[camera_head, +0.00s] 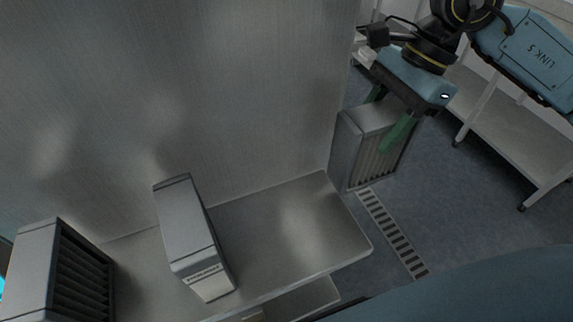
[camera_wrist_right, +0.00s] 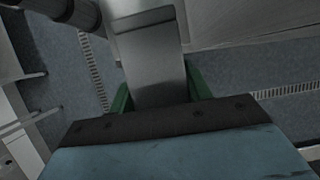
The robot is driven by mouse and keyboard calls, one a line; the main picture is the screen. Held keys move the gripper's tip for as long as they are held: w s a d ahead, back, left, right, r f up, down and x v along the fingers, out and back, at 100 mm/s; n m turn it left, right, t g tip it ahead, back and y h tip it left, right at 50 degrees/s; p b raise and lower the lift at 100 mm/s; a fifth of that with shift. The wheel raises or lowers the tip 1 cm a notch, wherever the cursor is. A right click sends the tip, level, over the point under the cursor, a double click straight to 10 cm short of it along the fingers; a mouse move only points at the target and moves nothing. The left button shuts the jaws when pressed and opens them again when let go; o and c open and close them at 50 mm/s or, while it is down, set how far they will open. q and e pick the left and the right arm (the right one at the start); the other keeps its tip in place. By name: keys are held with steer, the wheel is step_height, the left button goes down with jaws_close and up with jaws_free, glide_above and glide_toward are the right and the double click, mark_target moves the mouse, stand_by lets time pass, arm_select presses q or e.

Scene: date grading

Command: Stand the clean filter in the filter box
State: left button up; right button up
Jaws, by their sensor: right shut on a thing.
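My right gripper (camera_head: 388,116) is shut on a grey block-shaped filter (camera_head: 378,158), its green fingers on either side of it. The filter hangs upright with pale slats on its face, above the floor just right of the steel shelf. In the right wrist view the filter (camera_wrist_right: 150,60) shows as a plain grey casing between the green fingers. A second filter (camera_head: 30,262) with dark slats stands at the lower left. A narrow grey unit (camera_head: 190,230) with a small unreadable label stands on the shelf. I cannot tell which thing is the filter box. My left gripper is not in view.
The steel shelf (camera_head: 290,225) has bare room right of the narrow unit. A tall brushed-steel wall (camera_head: 250,90) rises behind it. A floor drain grate (camera_head: 392,232) runs below the held filter. A white rack (camera_head: 500,125) stands at the right.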

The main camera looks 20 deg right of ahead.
steer(key=a+f+p, duration=0.3)
steer(key=a+p, duration=0.2)
steer(key=a, duration=0.8)
steer(key=shift+f, duration=0.25)
steer(key=shift+d+f, duration=0.1)
steer(key=shift+f, duration=0.1)
steer(key=o, duration=1.4)
steer(key=shift+s, duration=0.1)
steer(key=shift+c, duration=0.2)
